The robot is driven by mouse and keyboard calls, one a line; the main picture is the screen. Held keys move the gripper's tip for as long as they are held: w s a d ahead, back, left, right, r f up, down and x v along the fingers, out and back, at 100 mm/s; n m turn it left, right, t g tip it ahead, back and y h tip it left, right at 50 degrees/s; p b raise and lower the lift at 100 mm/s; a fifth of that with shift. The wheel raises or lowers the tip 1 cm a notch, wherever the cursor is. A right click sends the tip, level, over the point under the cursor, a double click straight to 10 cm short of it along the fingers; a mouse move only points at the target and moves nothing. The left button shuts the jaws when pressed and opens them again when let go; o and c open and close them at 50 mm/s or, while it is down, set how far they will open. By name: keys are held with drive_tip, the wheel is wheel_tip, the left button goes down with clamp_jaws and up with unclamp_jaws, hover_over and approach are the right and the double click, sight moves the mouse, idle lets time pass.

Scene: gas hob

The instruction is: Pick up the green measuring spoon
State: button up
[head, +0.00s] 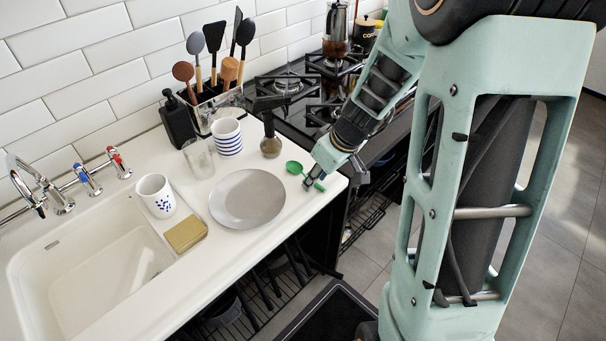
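The green measuring spoon (295,168) lies on the white countertop near its right end. Its round bowl is at the left and its handle runs down to the right, toward my gripper. My gripper (310,183) is low over the counter at the handle, with its fingers pointing down. It partly hides the handle, and a bit of green shows on the far side of the fingers. The fingers look close together at the handle, but they are too small to tell whether they grip it or only sit around it.
A grey plate (247,199) lies left of the spoon. The gas hob (300,88) is behind. The counter's edge is close on the right.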

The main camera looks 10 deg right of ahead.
drive_tip(key=shift+f, duration=0.15)
clamp_jaws()
drive_tip(key=shift+r, duration=0.2)
